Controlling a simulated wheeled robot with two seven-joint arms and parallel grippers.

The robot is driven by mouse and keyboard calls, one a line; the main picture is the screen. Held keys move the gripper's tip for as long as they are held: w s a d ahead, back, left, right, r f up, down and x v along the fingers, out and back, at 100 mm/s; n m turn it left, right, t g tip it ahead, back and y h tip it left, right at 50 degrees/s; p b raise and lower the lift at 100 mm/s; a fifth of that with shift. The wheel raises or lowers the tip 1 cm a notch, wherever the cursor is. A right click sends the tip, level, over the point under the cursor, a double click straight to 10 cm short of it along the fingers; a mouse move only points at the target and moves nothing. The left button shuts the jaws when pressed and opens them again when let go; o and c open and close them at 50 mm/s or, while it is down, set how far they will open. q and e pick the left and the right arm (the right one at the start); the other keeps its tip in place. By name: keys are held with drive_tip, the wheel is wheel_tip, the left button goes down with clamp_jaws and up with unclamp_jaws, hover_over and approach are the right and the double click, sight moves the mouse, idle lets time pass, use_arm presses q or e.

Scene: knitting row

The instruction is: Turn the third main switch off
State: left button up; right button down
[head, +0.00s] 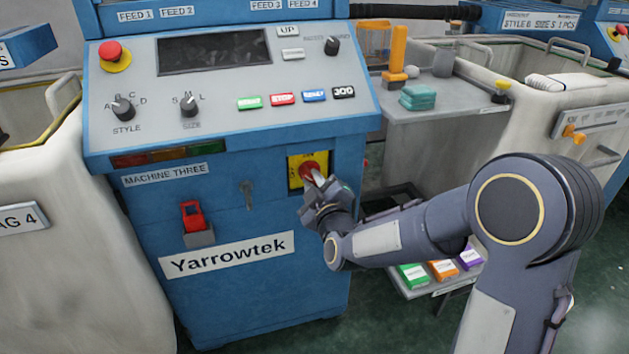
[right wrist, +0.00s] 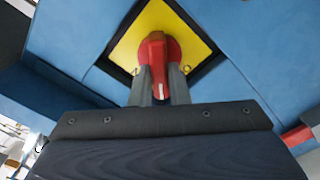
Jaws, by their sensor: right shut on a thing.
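The main switch (head: 309,170) is a red rotary handle on a yellow plate (head: 294,172), on the front of the blue machine labelled MACHINE THREE (head: 164,175). In the right wrist view the red handle (right wrist: 157,62) stands out from the yellow plate (right wrist: 186,28), with a white mark near its tip. My right gripper (head: 318,183) is at the switch, its two fingers (right wrist: 158,92) on either side of the handle and shut on it. The plate's lettering is mostly hidden in the head view. My left gripper is not in view.
A red emergency button (head: 115,56) and several knobs and buttons sit on the sloped panel above. A red padlock-like part (head: 193,215) and a key (head: 247,194) are left of the switch. A grey shelf (head: 440,108) with teal cloths (head: 418,98) stands at right.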

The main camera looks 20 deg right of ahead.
drive_tip(key=n, duration=0.3)
drive_tip(key=shift+a+n+p, duration=0.15)
drive_tip(key=shift+n+p, duration=0.2)
drive_tip(key=shift+n, duration=0.05)
drive_tip(key=n, duration=0.2)
drive_tip(key=n+p, duration=0.1)
drive_tip(key=n, duration=0.1)
drive_tip(key=shift+f+n, duration=0.2)
drive_tip(key=shift+n, duration=0.1)
drive_tip(key=c, duration=1.4)
unclamp_jaws()
drive_tip(key=s, duration=0.4)
drive_tip(key=s+p, duration=0.1)
drive_tip(key=s, duration=0.3)
drive_tip(key=shift+d, duration=0.2)
